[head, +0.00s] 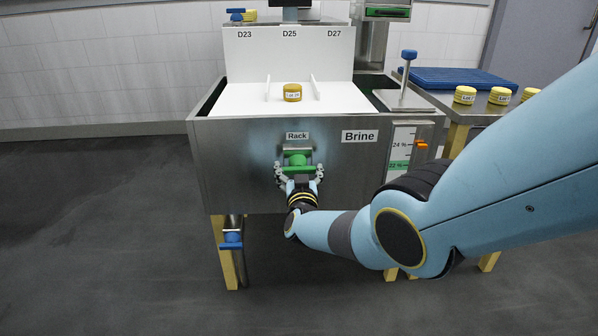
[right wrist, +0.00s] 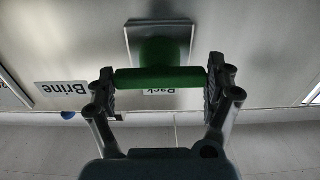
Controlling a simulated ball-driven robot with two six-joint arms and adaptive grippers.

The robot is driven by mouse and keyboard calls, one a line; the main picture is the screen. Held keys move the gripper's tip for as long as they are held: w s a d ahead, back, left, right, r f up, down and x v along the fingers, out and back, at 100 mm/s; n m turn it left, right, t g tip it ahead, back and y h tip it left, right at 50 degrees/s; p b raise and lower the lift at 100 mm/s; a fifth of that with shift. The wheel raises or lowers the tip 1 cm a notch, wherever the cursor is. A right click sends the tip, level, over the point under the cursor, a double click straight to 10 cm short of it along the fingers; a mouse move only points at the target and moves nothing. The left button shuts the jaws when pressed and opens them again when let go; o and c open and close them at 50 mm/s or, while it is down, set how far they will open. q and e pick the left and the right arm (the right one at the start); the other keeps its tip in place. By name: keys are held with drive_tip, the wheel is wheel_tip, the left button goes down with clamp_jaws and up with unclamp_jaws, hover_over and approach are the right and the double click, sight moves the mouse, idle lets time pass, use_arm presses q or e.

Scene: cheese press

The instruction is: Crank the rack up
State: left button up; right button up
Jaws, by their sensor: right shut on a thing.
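The green rack crank (head: 298,161) sits on the front of the steel brine tank (head: 240,150), under a label reading "Rack". My right gripper (head: 299,173) is shut on the crank's green bar. In the right wrist view the bar (right wrist: 160,79) lies across between the two fingers of the gripper (right wrist: 161,88), one finger at each end. The white rack (head: 345,97) shows at the top of the tank, with a yellow cheese (head: 292,92) labelled as a lot standing on it. The rack's back panel carries the labels D23, D25 and D27. My left gripper does not show.
A gauge with an orange marker (head: 421,145) is at the tank's right. A blue-topped rod (head: 408,56) stands above it. A blue valve handle (head: 231,239) hangs below the tank. Several yellow cheeses (head: 465,95) and a blue mat (head: 450,79) are on the right table. The left floor is clear.

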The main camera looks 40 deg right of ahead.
drive_tip(key=shift+f, duration=0.1)
drive_tip(key=o, duration=1)
drive_tip(key=shift+c, duration=0.2)
drive_tip(key=v, duration=1.2)
